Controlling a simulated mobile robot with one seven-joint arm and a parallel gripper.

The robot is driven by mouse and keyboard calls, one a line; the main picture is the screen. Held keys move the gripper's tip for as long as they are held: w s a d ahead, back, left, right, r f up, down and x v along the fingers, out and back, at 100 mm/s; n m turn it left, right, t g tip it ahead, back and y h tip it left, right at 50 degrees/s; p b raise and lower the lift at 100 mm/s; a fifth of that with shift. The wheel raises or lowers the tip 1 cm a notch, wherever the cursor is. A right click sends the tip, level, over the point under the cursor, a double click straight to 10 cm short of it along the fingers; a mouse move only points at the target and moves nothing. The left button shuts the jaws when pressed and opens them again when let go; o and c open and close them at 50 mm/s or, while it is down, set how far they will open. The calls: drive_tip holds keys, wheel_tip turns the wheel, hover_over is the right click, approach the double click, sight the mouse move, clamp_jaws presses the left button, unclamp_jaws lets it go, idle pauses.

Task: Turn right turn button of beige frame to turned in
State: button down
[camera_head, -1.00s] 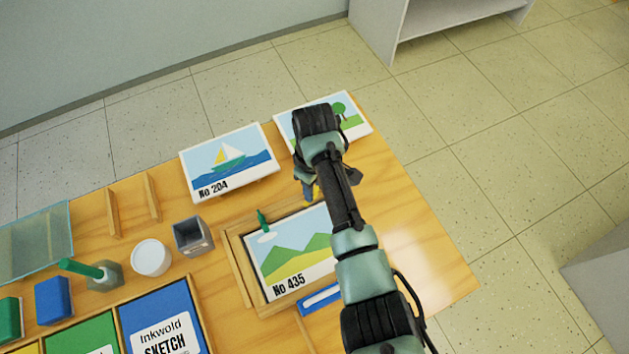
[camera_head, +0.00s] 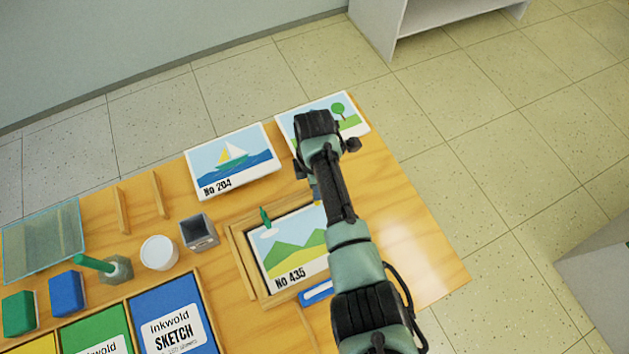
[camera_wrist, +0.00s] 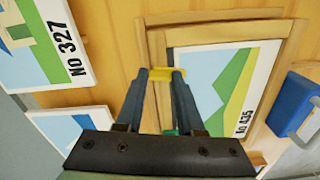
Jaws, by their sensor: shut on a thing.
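The beige frame (camera_head: 237,262) lies on the wooden table and holds the picture No 435 (camera_head: 295,246), green hills under a light sky. In the wrist view the frame's wooden bar (camera_wrist: 230,30) shows beside the picture (camera_wrist: 215,62). The yellow turn button (camera_wrist: 187,71) is at the frame's edge, between my fingertips. My gripper (camera_wrist: 161,75) is shut on it; the fingers partly hide it, so its exact angle is unclear. In the head view my arm covers the frame's right part.
The picture No 204 (camera_head: 230,160) and another picture (camera_head: 345,108) lie beyond the frame. A blue-and-white item (camera_wrist: 293,108) lies near the frame. The table's right side is bare.

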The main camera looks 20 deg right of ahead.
drive_tip(key=shift+n, duration=1.1)
drive_tip(key=c, duration=0.5)
unclamp_jaws()
wheel_tip(320, 180, up, 13)
